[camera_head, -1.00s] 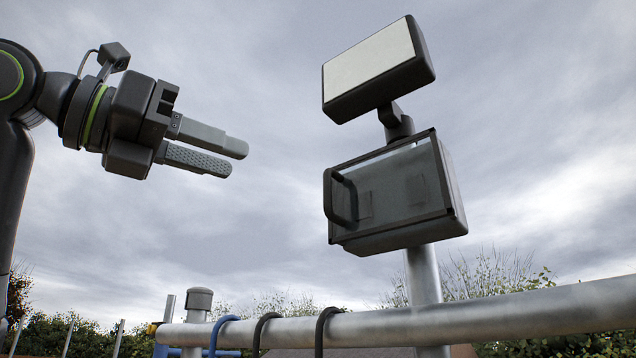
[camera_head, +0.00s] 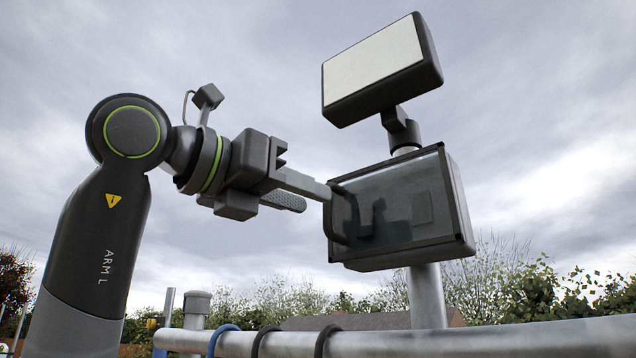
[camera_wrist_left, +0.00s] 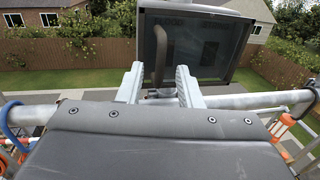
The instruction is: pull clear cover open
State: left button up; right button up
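The clear cover (camera_head: 400,200) is the dark-framed front pane of a box on a metal post, and it looks closed. A dark bar handle (camera_head: 340,212) stands upright on its left side. In the left wrist view the cover (camera_wrist_left: 205,48) is straight ahead and the handle (camera_wrist_left: 160,55) lies between my fingers. My left gripper (camera_head: 312,196) reaches in from the left, its tips at the handle. Its fingers (camera_wrist_left: 160,84) are open, with a gap on both sides of the handle. My right gripper is not in view.
A white-faced lamp-like panel (camera_head: 372,68) is mounted above the box on the same post (camera_head: 427,295). A metal rail (camera_head: 480,340) runs below the box, with dark and blue loops hung over it at the left. Open air surrounds the box's left side.

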aim_at(377, 200)
pick_arm(q)
jog(key=shift+p+x, duration=0.5)
jog(key=shift+x, duration=1.15)
grip_shut()
